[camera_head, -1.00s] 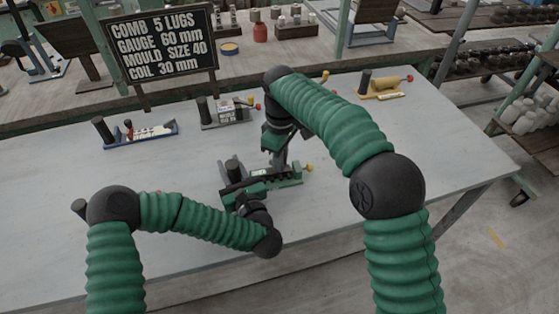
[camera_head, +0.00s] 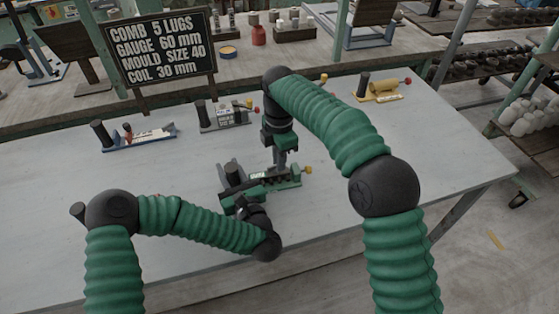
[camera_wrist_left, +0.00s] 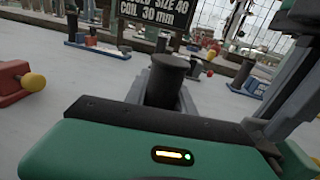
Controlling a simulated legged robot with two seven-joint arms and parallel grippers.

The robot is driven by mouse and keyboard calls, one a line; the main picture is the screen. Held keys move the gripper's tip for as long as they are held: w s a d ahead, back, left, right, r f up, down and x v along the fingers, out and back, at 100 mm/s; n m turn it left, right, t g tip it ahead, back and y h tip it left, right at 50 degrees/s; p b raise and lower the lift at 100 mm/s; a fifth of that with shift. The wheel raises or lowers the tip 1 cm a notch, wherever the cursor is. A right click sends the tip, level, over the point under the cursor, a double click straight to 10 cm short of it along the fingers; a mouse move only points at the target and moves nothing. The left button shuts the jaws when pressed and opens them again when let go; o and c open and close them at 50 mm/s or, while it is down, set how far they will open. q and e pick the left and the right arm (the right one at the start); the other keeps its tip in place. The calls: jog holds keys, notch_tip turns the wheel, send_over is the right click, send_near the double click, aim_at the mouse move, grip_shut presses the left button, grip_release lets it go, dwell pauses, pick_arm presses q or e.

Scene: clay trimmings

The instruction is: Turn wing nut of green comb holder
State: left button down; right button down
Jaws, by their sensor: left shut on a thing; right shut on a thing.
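The green comb holder (camera_head: 290,181) lies on the grey table at the middle of the head view, with a yellow knob at its right end and a dark upright cylinder (camera_head: 233,173) at its left. My right gripper (camera_head: 280,160) points down onto the holder from above and is shut; the wing nut is hidden under its fingers. My left gripper (camera_head: 238,205) is shut on the near left part of the green comb holder. The left wrist view shows the dark cylinder (camera_wrist_left: 166,80) close up, behind my green and black gripper body.
A blue holder (camera_head: 140,138), a grey holder (camera_head: 224,117) and a yellow holder (camera_head: 381,90) stand farther back. A black sign (camera_head: 160,45) reads comb 5 lugs, gauge 60 mm, mould size 40, coil 30 mm.

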jog(key=shift+w+n, duration=0.2)
jog(key=shift+n, duration=0.9)
jog(key=shift+w+n, duration=0.15)
jog(key=shift+n, duration=0.95)
pick_arm(q)
jog(key=shift+a, duration=0.1)
pick_arm(e)
jog(key=shift+d, duration=0.1)
jog(key=c, duration=1.6)
grip_release()
jog(key=shift+o, duration=0.3)
jog(key=shift+s, duration=0.1)
jog(key=shift+a+r, duration=0.1)
jog(key=shift+a, duration=0.1)
notch_tip(320, 180, up, 7)
jog(key=shift+r, duration=0.15)
